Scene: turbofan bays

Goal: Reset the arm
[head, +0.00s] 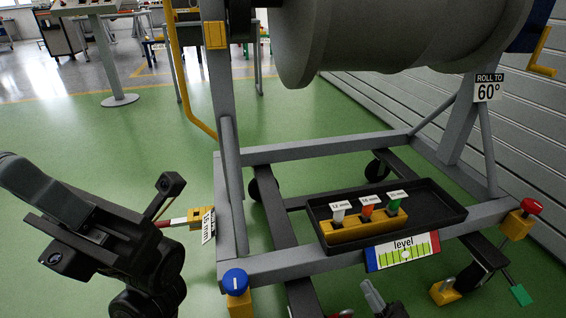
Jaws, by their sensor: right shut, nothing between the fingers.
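A black tray (440,198) on the stand holds a yellow block (345,232) with white, red and green labelled pieces. A blue knob (235,281) and a yellow block with a red-white bar (196,218) sit near my gripper. The engine (370,35) overhangs the stand.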

